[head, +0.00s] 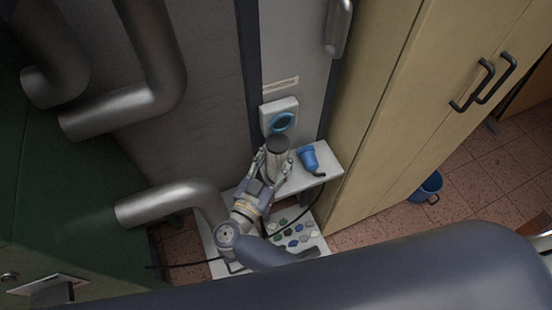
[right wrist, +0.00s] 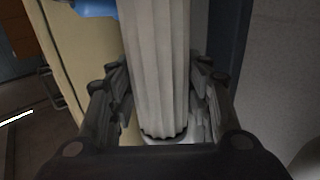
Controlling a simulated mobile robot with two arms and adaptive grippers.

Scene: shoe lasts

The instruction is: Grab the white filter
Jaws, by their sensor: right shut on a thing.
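The white filter (head: 276,164) is a pale, ribbed cylinder with a dark end cap, in the middle of the head view. My right gripper (head: 270,172) is around it, with a finger on each side. In the right wrist view the filter (right wrist: 158,70) runs from the top edge down between the fingers of my right gripper (right wrist: 160,95), which are shut on it. Its far end is cut off by the top edge there. My left gripper is not in view.
A blue cup-like part (head: 308,158) sits on the small white shelf (head: 322,172) beside the filter. A wall unit with a blue ring (head: 282,122) is just behind. Below is a panel with several coloured knobs (head: 293,243). Large metal pipes (head: 125,105) fill the left; a beige cabinet (head: 400,120) bounds the right.

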